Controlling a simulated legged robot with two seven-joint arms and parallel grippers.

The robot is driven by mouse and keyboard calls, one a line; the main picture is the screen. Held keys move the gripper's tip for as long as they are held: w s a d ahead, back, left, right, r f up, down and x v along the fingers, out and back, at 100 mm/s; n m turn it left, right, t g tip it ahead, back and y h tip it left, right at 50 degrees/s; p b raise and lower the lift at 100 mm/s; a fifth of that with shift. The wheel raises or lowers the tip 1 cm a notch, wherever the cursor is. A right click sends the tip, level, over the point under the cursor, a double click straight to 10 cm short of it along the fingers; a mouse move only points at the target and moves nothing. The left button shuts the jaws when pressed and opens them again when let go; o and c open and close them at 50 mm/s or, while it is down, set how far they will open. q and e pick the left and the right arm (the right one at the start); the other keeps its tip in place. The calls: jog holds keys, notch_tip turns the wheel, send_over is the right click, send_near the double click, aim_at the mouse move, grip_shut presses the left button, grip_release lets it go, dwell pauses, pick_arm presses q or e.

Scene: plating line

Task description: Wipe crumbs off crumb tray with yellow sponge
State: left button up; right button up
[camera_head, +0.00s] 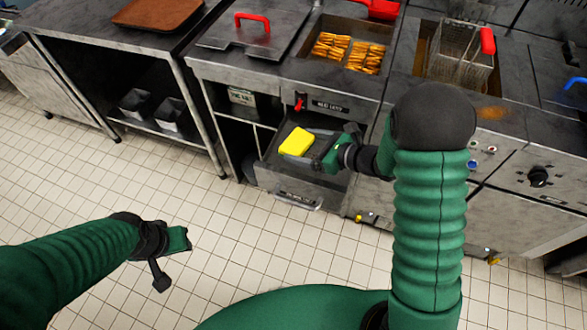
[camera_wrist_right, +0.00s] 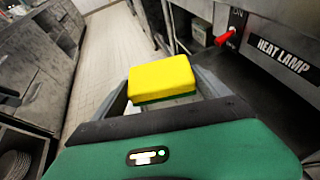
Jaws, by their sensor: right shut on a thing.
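The yellow sponge (camera_head: 297,142) has a green underside, visible in the right wrist view (camera_wrist_right: 162,80). My right gripper (camera_head: 305,147) is shut on the sponge, with its grey fingers on either side of it in the wrist view. It holds the sponge over the pulled-out grey metal crumb tray (camera_head: 275,157) under the heat lamp counter. I cannot tell whether the sponge touches the tray. No crumbs can be made out; the arm and sponge hide part of the tray.
The counter above has a well of fries (camera_head: 347,52), a lid with a red handle (camera_head: 252,22) and a fryer basket (camera_head: 460,52). A red lever (camera_head: 299,103) sticks out beside the heat lamp label. A brown tray (camera_head: 158,13) lies on the left table. The floor in front is clear.

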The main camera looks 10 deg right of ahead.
jog(key=shift+w+d+f, duration=0.15)
jog(key=shift+w+d, duration=0.25)
jog(key=shift+w, duration=0.05)
jog(key=shift+w+a+h, duration=0.1)
jog(key=shift+w+h, duration=0.1)
jog(key=shift+h, duration=0.1)
jog(key=shift+a+b, duration=0.2)
jog(key=shift+b, duration=0.15)
jog(key=shift+f, duration=0.25)
jog(key=b, duration=0.3)
send_over(307, 156)
jog(key=s, duration=0.2)
notch_tip(307, 156, down, 4)
jog(key=shift+s+f, duration=0.1)
jog(key=shift+f, duration=0.5)
jog(key=shift+a+r, duration=0.1)
jog(key=shift+a, duration=0.55)
pick_arm(q)
jog(key=shift+s+a+x, duration=0.15)
jog(key=shift+x, duration=1.15)
jog(key=shift+s+a+x, duration=0.1)
jog(key=shift+s+x, duration=0.05)
jog(key=shift+x, duration=1.1)
pick_arm(e)
jog(key=shift+d, duration=0.4)
